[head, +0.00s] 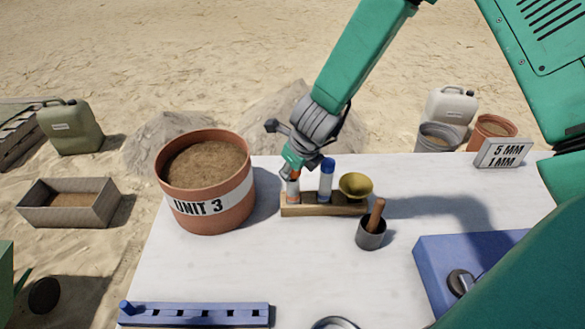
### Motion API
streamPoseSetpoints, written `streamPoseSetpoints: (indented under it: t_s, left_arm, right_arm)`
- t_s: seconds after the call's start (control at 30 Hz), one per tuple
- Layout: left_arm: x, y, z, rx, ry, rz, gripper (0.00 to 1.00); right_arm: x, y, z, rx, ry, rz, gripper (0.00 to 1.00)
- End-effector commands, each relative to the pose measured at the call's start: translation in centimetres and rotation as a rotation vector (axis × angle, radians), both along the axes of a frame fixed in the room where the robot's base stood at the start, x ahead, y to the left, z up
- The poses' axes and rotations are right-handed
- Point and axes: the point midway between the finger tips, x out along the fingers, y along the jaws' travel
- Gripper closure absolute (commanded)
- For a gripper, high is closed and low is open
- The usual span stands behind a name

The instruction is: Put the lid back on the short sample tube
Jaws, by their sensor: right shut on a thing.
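The short sample tube (292,193) stands upright in the left part of a small wooden rack (325,210). Its body looks pale with an orange-red band. My right gripper (292,171) comes down from above right and is right over this tube. It is shut on a small orange-red piece that looks like the lid (296,173), at the tube's top. The fingers partly hide it, so I cannot tell whether lid and tube touch. A taller tube with a blue lid (327,166) stands just to the right. My left gripper is not in view.
A brass bowl (356,186) sits at the rack's right end, with a mortar and pestle (371,232) in front. A large UNIT 3 pot (207,190) stands close left. A blue slotted rack (200,314) and blue box (450,262) lie nearer. The white table's middle is clear.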

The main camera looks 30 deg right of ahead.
Motion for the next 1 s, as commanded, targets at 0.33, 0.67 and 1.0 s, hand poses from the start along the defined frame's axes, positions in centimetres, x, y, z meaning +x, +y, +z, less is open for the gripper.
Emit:
streamPoseSetpoints:
  t_s: [0.33, 0.67, 1.0]
  left_arm:
    - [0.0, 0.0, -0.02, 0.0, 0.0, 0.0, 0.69]
    - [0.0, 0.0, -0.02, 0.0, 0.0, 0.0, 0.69]
    - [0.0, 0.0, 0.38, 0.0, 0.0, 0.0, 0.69]
  right_arm:
    - [-0.01, -0.01, -0.04, 0.0, 0.001, 0.0, 0.48]
    - [-0.02, 0.0, -0.02, 0.0, 0.0, 0.0, 0.28]
    - [-0.01, 0.0, 0.4, 0.0, 0.0, -0.001, 0.28]
